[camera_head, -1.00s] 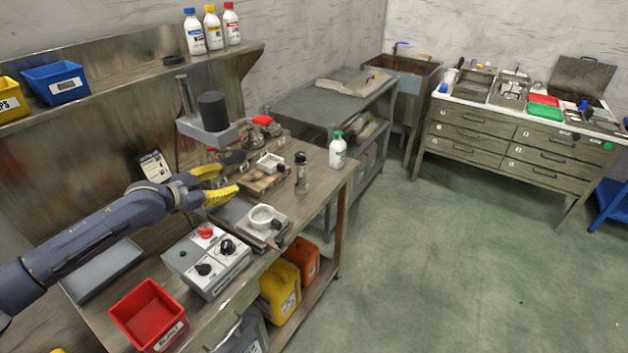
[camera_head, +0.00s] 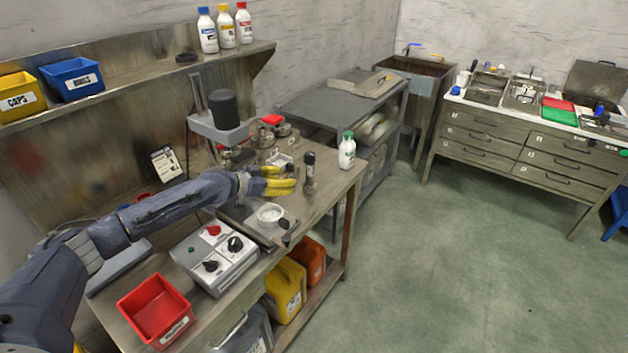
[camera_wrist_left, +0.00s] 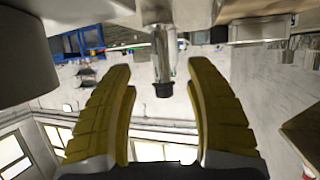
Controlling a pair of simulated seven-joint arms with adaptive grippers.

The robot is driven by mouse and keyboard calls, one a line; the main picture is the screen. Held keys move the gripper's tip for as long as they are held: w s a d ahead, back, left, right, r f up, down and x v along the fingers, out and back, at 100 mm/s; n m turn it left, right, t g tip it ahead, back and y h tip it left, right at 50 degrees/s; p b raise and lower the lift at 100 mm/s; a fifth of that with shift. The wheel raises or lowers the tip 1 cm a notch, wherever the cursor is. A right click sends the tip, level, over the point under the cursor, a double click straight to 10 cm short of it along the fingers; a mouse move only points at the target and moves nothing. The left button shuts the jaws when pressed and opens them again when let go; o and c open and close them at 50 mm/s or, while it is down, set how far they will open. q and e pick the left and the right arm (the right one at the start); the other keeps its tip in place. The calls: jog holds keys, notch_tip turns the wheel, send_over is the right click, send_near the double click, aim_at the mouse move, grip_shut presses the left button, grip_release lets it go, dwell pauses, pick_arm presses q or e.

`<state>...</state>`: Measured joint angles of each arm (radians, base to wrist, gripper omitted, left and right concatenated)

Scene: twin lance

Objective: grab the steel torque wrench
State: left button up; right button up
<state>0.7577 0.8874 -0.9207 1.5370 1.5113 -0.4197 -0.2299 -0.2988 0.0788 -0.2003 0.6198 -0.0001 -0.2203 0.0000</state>
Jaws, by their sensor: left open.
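A slim upright steel piece with a dark top (camera_head: 309,172) stands on the workbench; it may be the torque wrench, but I cannot tell for sure. In the left wrist view a shiny steel cylinder with a black end (camera_wrist_left: 162,72) shows between the fingers, upside down, and appears to be the same piece. My left gripper (camera_head: 294,177), with yellow fingers, is open and empty just left of it. In the left wrist view its fingers (camera_wrist_left: 158,66) stand wide apart, and I see no contact. My right gripper is not in view.
A white bottle with a green cap (camera_head: 347,150) stands right of the piece. A drill-press-like stand (camera_head: 222,118) is behind the gripper. A control box (camera_head: 215,258), a white ring on a plate (camera_head: 270,214) and a red bin (camera_head: 156,310) are nearer. Open floor lies right.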

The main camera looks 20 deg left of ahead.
aim_at(309, 170)
pick_arm(q)
jog(key=w+d, duration=0.3)
jog(key=w, duration=0.2)
jog(key=w+d, duration=0.2)
jog(key=w, duration=0.1)
jog(key=shift+d+f, duration=0.25)
jog(key=shift+d, duration=0.05)
jog(key=shift+w+d+f, duration=0.3)
jog(key=shift+w+d, duration=0.1)
jog(key=shift+w, duration=0.1)
grip_shut()
